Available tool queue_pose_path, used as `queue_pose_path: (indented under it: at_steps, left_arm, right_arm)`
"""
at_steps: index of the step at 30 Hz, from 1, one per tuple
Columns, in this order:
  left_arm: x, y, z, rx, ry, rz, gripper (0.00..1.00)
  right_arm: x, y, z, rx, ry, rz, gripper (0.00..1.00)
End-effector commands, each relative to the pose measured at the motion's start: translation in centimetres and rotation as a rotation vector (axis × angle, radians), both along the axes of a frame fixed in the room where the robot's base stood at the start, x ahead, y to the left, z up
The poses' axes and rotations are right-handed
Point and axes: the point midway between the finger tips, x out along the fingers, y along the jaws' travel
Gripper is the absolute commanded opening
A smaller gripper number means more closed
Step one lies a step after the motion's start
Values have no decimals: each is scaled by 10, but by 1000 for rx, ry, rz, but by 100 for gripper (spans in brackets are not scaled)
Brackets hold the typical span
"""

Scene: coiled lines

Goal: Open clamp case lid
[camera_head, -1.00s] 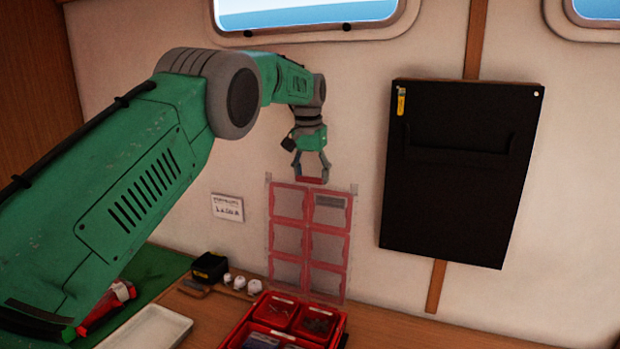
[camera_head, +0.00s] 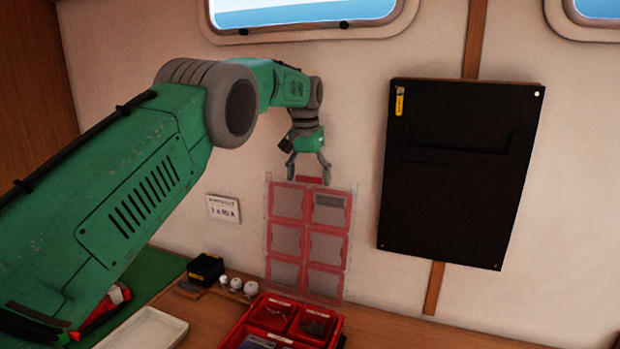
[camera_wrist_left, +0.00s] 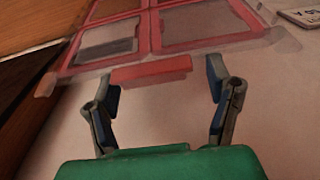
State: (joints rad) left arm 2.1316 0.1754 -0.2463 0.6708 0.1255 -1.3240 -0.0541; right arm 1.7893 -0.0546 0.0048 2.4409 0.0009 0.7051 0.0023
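The clamp case (camera_head: 337,328) is a red box on the counter, at the bottom of the head view, with its compartments uncovered. Its lid (camera_head: 307,238), a clear panel with red-framed panes, stands upright behind it against or close to the wall. A red tab (camera_head: 309,180) sticks out from the lid's top edge; in the left wrist view the tab (camera_wrist_left: 150,71) lies just past my fingertips. My left gripper (camera_head: 309,176) is open at the tab, one finger on each side. It also shows open in the left wrist view (camera_wrist_left: 164,88). My right gripper is out of view.
A white tray (camera_head: 150,328), a black box (camera_head: 206,268) and small white round items (camera_head: 237,284) sit on the counter left of the case. A black panel (camera_head: 455,175) hangs on the wall to the right. A labelled card (camera_head: 223,209) is left of the lid.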

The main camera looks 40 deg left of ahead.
Motion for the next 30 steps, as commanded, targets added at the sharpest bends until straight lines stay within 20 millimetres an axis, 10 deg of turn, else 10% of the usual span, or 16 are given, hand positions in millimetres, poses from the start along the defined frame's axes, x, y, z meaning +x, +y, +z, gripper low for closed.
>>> queue_pose_path:
  at_steps: [13, 30]
  left_arm:
    - [1, 0, 6, 1, -4, 0, 72]
    - [-5, 0, 74, 0, -1, 0, 72]
  right_arm:
    - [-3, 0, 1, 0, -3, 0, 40]
    - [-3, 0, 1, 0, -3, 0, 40]
